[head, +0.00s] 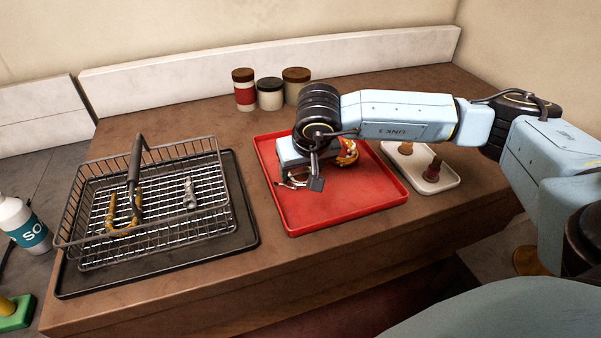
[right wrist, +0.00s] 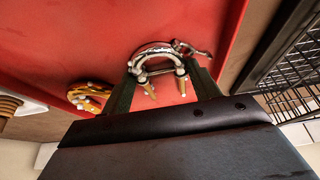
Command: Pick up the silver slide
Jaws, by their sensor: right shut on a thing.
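The silver slide (right wrist: 158,52) is a U-shaped bright metal tube with brass-coloured ends, over the red tray. In the head view its silver end (head: 288,183) shows just left of my right gripper (head: 300,178); the hand hides the rest. In the right wrist view my right gripper (right wrist: 164,92) has its two dark fingers on either side of the slide and is shut on it. I cannot tell whether the slide touches the tray floor. My left gripper is not in view.
The red tray (head: 350,212) also holds a brass part (head: 348,153). A wire basket (head: 75,222) with brass and silver parts stands on a black tray (head: 250,240) at left. A white tray (head: 445,183) is at right. Several jars (head: 270,93) stand behind.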

